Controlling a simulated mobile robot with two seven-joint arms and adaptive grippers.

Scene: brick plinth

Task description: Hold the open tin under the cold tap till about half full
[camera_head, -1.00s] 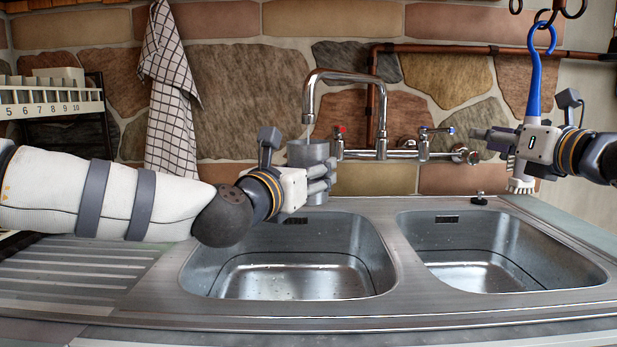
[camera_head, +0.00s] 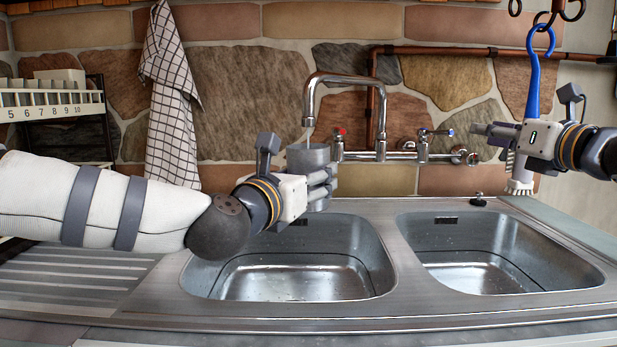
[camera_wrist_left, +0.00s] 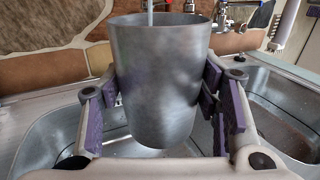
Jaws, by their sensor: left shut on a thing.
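The plain grey metal tin (camera_head: 309,160) is upright under the swan-neck spout (camera_head: 308,121), above the back of the left basin. My left gripper (camera_head: 322,183) is shut around it; in the left wrist view the tin (camera_wrist_left: 160,85) sits between the purple-padded fingers (camera_wrist_left: 160,110). A thin pale vertical column, which looks like water, runs into its mouth in that view. The level inside is hidden.
Two steel basins, the left one (camera_head: 300,280) and the right one (camera_head: 485,275), look empty apart from wet shine. A blue-handled brush (camera_head: 534,70) hangs on a hook behind my right gripper. A checked towel (camera_head: 172,120) and a numbered rack (camera_head: 50,105) are at left.

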